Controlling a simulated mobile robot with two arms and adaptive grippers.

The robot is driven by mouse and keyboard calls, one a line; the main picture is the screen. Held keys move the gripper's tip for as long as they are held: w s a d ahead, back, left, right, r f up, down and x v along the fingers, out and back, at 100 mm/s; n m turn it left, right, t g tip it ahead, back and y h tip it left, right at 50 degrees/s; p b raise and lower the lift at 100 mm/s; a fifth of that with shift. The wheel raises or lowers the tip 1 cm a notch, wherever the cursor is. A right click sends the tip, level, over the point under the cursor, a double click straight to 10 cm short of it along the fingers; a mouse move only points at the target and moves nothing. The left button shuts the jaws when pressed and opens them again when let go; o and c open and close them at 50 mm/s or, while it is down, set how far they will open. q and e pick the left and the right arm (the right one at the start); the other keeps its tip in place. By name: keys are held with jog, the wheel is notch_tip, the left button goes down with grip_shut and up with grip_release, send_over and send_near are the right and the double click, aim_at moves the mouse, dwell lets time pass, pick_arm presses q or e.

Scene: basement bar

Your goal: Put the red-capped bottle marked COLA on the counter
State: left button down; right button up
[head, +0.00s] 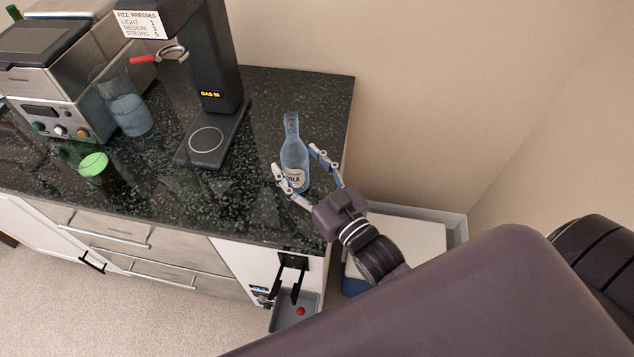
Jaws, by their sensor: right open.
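A clear bluish bottle (292,150) stands upright on the dark speckled counter (245,205), near its right end. Its label is partly hidden by a finger; the letters "OLA" can be read. No red cap shows on its neck. My right gripper (294,158) is open, with one finger on each side of the bottle's lower body; I cannot tell whether they touch it. A small red round piece (300,311), perhaps a cap, lies in a grey tray (281,322) below the counter's front. My left gripper is not in view.
A black press machine (222,60) marked "GAS" stands left of the bottle. A clear jug (130,115), a green-lidded jar (94,165) and a steel machine (50,85) are further left. A black fixture (291,262) juts from the cabinet front. A pale bin (420,240) stands right of the counter.

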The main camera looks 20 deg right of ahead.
jog(key=s, duration=0.3)
jog(key=s+d+b, duration=0.1)
jog(key=s, duration=0.2)
jog(key=s+b, duration=0.1)
jog(key=s, duration=0.2)
jog(key=shift+d+f, duration=0.1)
jog(key=shift+d, duration=0.25)
jog(key=shift+s+d, duration=0.15)
jog(key=shift+s, duration=0.5)
